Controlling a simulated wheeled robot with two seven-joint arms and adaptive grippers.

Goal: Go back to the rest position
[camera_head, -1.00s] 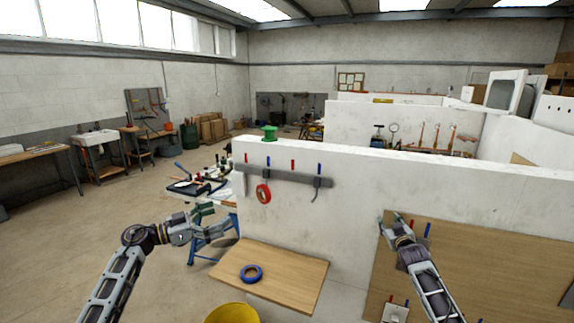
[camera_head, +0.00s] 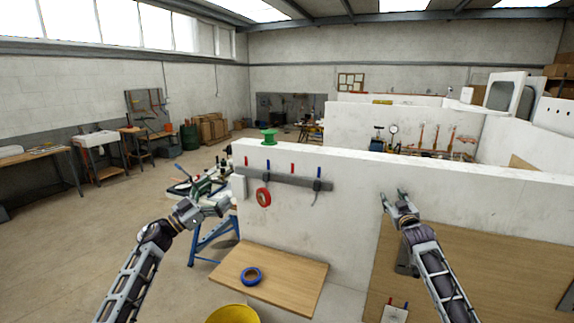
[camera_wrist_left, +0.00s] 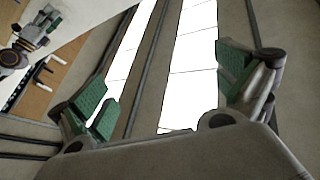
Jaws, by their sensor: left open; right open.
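My left gripper (camera_head: 215,190) is in the middle left of the head view, raised in front of the workbench area and left of the white partition wall (camera_head: 350,195). In the left wrist view its two green-padded fingers (camera_wrist_left: 165,85) stand wide apart with nothing between them. My right gripper (camera_head: 394,196) is at the right, in front of the partition and near the upper edge of the wooden panel (camera_head: 490,260). Its fingers are apart, point upward and hold nothing.
A wooden shelf (camera_head: 285,280) with a blue tape roll (camera_head: 251,276) juts out between the arms. A yellow bucket (camera_head: 232,314) stands below it. Open floor (camera_head: 80,230) lies left.

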